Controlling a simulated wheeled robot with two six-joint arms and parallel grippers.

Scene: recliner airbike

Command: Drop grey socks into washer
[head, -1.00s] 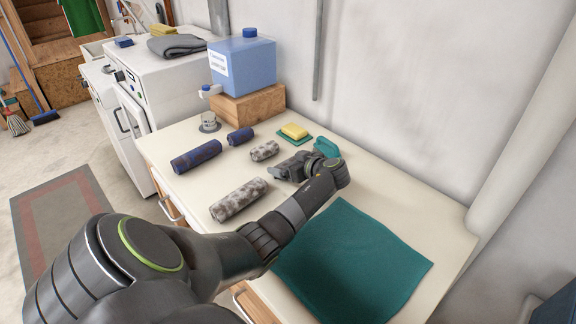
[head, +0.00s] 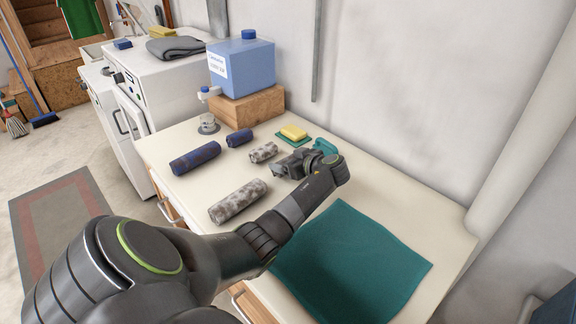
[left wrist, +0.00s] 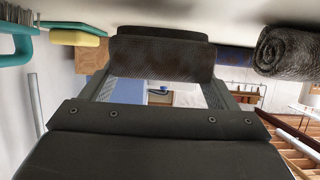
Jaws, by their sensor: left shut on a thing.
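A small rolled pair of mottled grey socks (head: 263,152) lies on the cream counter. A larger mottled grey roll (head: 238,200) lies nearer, and a dark grey roll also shows at upper right in the left wrist view (left wrist: 290,50). My left gripper (head: 280,169) is low over the counter, shut at the small grey socks; its body partly hides the contact. In the left wrist view a dark textured shape (left wrist: 160,60) sits between the jaws. The white washer (head: 165,75) stands beyond the counter at upper left. My right gripper is out of view.
Two blue rolls (head: 195,158) lie left of the gripper. A yellow sponge (head: 293,132) and a teal brush (head: 325,146) are behind it. A blue jug (head: 242,68) stands on a wooden block (head: 245,106). A teal cloth (head: 350,262) covers the near counter.

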